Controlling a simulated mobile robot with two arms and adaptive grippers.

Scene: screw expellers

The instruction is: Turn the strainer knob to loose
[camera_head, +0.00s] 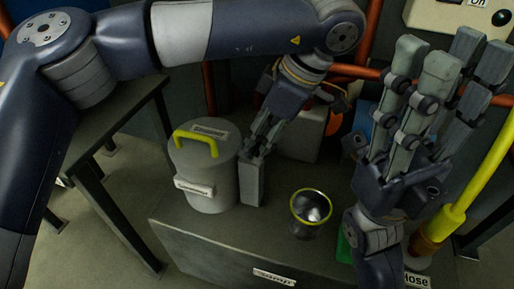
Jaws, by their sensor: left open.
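My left gripper (258,147) reaches down from the upper middle, with its fingers over a grey upright block (253,183) just right of the canister. I cannot tell whether the fingers touch the block. The grey canister (208,185) has a lid with a yellow-green handle (197,138) and labels too small to read surely. I cannot make out a strainer knob; it may be hidden by my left gripper or too small to tell. My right gripper (444,62) is in the right foreground, fingers pointing up, spread and empty.
A metal cup with a yellow rim (310,208) stands on the grey cabinet (215,255). Red pipes and an orange round part (334,121) are behind. A yellow hose (478,180) rises at the right. A dark table (110,130) stands left, with bare floor between.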

